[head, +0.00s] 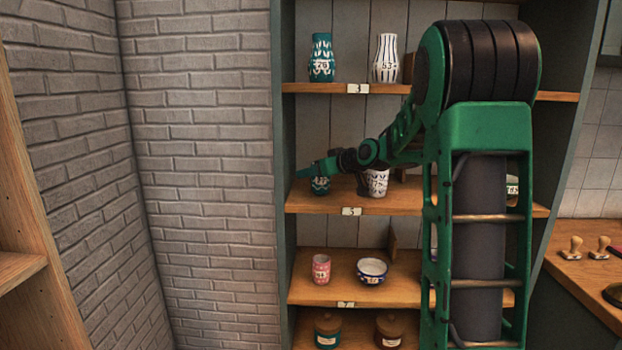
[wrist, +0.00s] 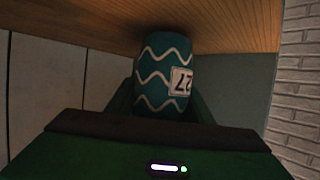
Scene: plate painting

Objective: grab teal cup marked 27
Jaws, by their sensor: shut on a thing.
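The teal cup marked 27 (wrist: 160,75) has white wavy lines and a pale label with dark digits, seen upside down in the wrist view. In the head view the cup (head: 320,186) shows at the left end of the middle shelf, partly covered by my gripper (head: 308,171). My gripper also shows in the wrist view (wrist: 160,105), shut on the cup, with a finger on either side. I cannot tell whether the cup's base touches the shelf.
A white patterned cup (head: 376,184) stands just right on the same shelf (head: 400,205). A teal vase (head: 321,58) and a striped vase (head: 385,58) stand above. A pink cup (head: 321,269) and a bowl (head: 371,271) stand below. The cabinet's left side wall is close to my gripper.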

